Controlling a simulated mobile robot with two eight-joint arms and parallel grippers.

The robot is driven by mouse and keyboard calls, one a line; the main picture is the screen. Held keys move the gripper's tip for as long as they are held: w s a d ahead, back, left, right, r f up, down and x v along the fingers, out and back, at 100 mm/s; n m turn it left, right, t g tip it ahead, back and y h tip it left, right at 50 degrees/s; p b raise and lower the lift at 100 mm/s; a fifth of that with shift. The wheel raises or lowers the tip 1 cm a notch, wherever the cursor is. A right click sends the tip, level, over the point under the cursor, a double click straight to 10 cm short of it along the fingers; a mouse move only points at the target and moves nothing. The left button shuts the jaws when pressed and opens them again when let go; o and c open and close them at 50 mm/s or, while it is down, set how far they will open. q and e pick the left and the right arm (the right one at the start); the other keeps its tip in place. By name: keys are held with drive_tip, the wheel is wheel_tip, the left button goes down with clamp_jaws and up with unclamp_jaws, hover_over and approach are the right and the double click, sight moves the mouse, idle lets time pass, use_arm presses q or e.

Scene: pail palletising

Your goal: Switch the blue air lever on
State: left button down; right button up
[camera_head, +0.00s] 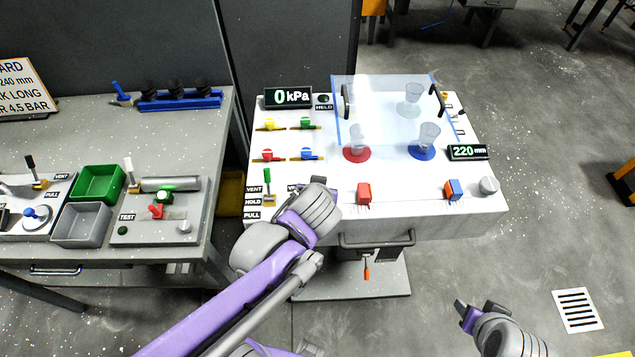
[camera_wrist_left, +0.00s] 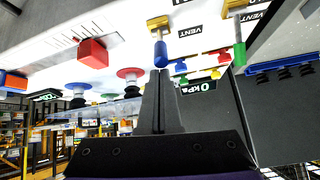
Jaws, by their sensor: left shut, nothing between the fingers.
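A blue-handled lever (camera_wrist_left: 160,52) on a brass base stands beside a VENT label in the left wrist view, just beyond my fingertips. My left gripper (camera_wrist_left: 158,78) is shut and empty, and its tips overlap the lever's end in the picture; I cannot tell whether they touch. In the head view my left gripper (camera_head: 318,183) is over the front left of the white bench and hides this lever. A green-handled lever (camera_wrist_left: 239,50) stands beside it and also shows in the head view (camera_head: 267,178). My right gripper (camera_head: 477,308) is open and empty, right of the bench front.
The display (camera_head: 288,97) reads 0 kPa. A grey table (camera_head: 60,140) stands left.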

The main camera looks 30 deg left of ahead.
use_arm(q)
drive_tip(key=shift+s+d+f, duration=0.35)
drive_tip(key=shift+s+f, duration=0.1)
drive_tip(key=shift+s, duration=0.15)
use_arm(e)
drive_tip(key=shift+s+d+f, duration=0.1)
drive_tip(key=shift+s+d, duration=0.1)
drive_tip(key=shift+s, duration=0.15)
use_arm(q)
drive_tip(key=shift+s+f, duration=0.15)
drive_tip(key=shift+f, duration=0.05)
drive_tip(key=w+r+p, duration=0.1)
drive_tip(key=w+r, duration=0.2)
drive_tip(key=r, duration=0.1)
drive_tip(key=s+d+r, duration=0.3)
drive_tip(key=s+r, duration=0.1)
drive_tip(key=s, duration=0.3)
drive_tip(key=shift+s+d+p, duration=0.15)
drive_tip(key=shift+s+p, duration=0.05)
drive_tip(key=shift+p, duration=0.2)
use_arm(e)
drive_tip(key=shift+w+a+r, duration=0.1)
drive_tip(key=shift+w+r, duration=0.2)
drive_tip(key=shift+r, duration=0.45)
drive_tip(key=shift+w+r, duration=0.25)
drive_tip(key=shift+r, duration=0.45)
